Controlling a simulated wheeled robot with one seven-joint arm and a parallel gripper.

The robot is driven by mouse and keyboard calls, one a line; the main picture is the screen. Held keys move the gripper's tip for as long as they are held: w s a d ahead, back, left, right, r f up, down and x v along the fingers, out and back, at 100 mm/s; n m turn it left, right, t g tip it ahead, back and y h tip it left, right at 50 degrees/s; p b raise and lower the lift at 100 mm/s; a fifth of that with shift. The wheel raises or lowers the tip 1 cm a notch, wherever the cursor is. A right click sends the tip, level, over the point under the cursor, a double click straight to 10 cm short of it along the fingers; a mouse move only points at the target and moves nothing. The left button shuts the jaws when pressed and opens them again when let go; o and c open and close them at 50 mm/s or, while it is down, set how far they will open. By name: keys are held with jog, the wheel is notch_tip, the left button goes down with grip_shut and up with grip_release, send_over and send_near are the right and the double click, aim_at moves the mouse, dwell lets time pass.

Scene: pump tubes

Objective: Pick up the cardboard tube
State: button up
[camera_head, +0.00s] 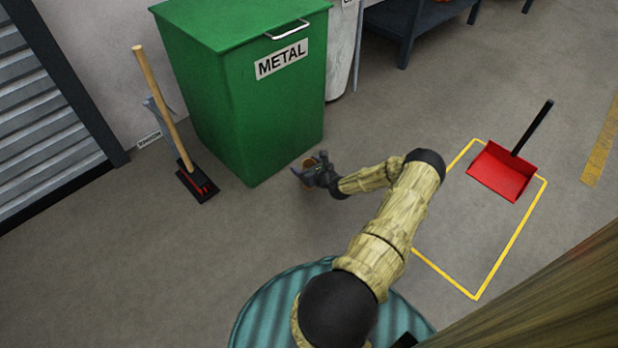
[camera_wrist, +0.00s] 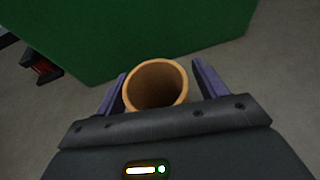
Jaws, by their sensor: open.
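The cardboard tube (camera_wrist: 156,84) is an orange-brown hollow cylinder. In the wrist view its open end faces the camera, and it sits between the two purple-grey fingers of my gripper (camera_wrist: 160,90). A gap shows on its right side; on the left the finger is very close, and I cannot tell if it touches. In the head view the tube (camera_head: 307,163) is mostly hidden behind my gripper (camera_head: 312,168), near the front right corner of the green bin. My gripper is open around the tube. The tube's lower end is hidden.
A green METAL bin (camera_head: 235,90) stands just beyond the tube. A wooden-handled tool (camera_head: 160,105) stands in a black base at left. A red dustpan (camera_head: 502,171) lies on the yellow floor outline (camera_head: 510,250) at right. The grey floor left of my arm is clear.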

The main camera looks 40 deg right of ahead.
dwell(0.4)
jog(key=c, duration=1.1)
jog(key=shift+o, duration=0.2)
notch_tip(320, 180, up, 10)
jog(key=p, duration=0.8)
